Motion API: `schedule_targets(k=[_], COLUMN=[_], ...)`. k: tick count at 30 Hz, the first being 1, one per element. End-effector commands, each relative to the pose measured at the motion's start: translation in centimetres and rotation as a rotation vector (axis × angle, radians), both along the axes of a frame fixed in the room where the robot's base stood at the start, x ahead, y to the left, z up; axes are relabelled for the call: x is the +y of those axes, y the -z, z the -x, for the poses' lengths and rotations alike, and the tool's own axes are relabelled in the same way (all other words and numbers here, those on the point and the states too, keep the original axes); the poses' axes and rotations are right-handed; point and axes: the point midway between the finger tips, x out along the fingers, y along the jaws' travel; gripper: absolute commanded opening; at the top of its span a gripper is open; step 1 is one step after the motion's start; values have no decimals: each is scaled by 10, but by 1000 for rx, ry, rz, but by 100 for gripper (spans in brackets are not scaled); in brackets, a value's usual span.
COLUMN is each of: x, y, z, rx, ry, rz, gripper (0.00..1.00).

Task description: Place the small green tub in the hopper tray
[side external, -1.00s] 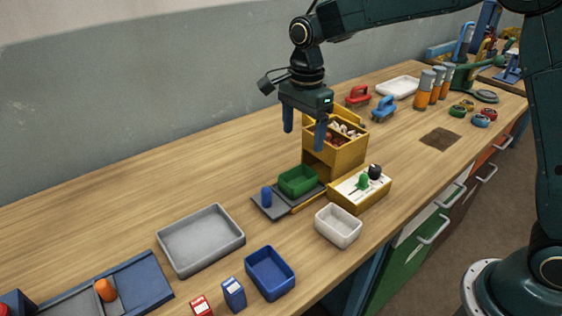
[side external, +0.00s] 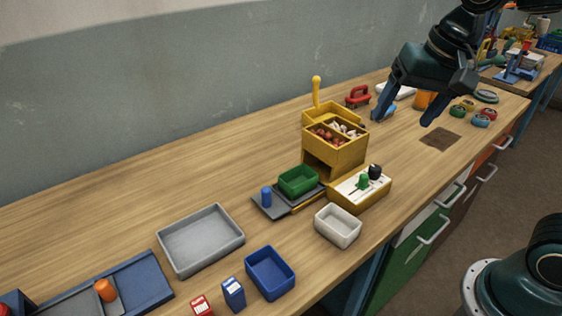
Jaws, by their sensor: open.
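The small green tub (side external: 298,181) sits upright and looks empty. It rests on the dark grey tray (side external: 284,208) at the foot of the yellow hopper box (side external: 345,155), in front of its opening. A blue peg (side external: 266,197) stands at the tray's left end, beside the tub. The hopper's upper part holds red and white pieces. My gripper (side external: 405,118) is open and empty, up and to the right of the hopper, well apart from the tub. Its fingers point down over the back right of the bench.
A yellow box with green and black knobs (side external: 362,190) adjoins the tray. A white tub (side external: 338,225), blue tub (side external: 270,273) and large grey tray (side external: 201,240) stand nearer. Red (side external: 358,96) and blue handled tools lie behind. The bench's back left is bare.

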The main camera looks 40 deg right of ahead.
Motion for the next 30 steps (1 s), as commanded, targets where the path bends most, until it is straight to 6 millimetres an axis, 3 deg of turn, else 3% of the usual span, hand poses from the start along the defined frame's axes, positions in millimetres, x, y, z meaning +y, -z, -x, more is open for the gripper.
schedule_targets(k=[9, 15, 21, 30], x=[-14, -19, -20, -21], y=[6, 17, 23, 24], z=[68, 97, 109, 110], rx=[-114, -164, -184, -184], ry=[-305, -458, -529, -538], rz=[126, 207, 246, 250], gripper=[75, 75, 75, 75])
